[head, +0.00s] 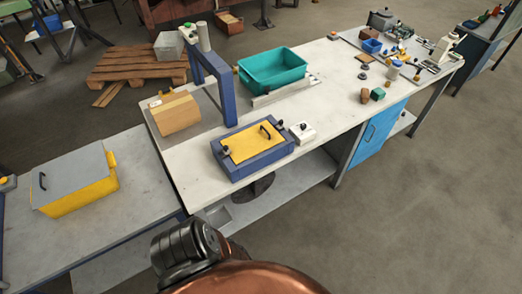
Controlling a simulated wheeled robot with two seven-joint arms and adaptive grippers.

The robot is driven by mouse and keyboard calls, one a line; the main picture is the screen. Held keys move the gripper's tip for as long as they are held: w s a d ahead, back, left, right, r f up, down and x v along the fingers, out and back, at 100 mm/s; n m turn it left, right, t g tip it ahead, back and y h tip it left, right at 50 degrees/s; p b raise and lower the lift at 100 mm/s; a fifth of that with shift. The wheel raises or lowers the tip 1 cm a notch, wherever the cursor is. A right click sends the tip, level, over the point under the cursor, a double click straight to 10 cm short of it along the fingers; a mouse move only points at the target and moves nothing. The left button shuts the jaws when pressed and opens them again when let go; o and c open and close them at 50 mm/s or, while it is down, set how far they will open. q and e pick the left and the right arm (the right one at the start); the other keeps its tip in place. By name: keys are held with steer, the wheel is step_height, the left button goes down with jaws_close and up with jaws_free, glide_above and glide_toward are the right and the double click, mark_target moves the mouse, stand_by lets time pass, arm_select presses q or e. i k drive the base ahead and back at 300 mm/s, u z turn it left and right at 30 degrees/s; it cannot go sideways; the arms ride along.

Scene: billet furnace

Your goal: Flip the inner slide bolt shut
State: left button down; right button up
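A blue box with a yellow lid (250,143) sits on the near edge of the white-topped bench. A black handle (265,131) stands on the lid. One small black knobbed fitting (227,150) is at its left end and another (279,124) at its right end. These may be slide bolts, but they are too small to tell which is the inner one or whether either is shut. Neither of my grippers shows in the head view. Only a dark joint and a copper-coloured part of my own body show at the bottom.
A small white box (302,133) stands close to the blue box's right. A blue post frame (222,85) rises behind it, near a teal bin (272,69) and a wooden-faced block (174,113). A grey-lidded yellow box (78,182) sits on the left bench. Open floor lies right.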

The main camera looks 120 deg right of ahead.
mark_target(281, 122)
steer(key=z, duration=5.35)
steer(key=i, duration=2.95)
steer(key=u, duration=3.05)
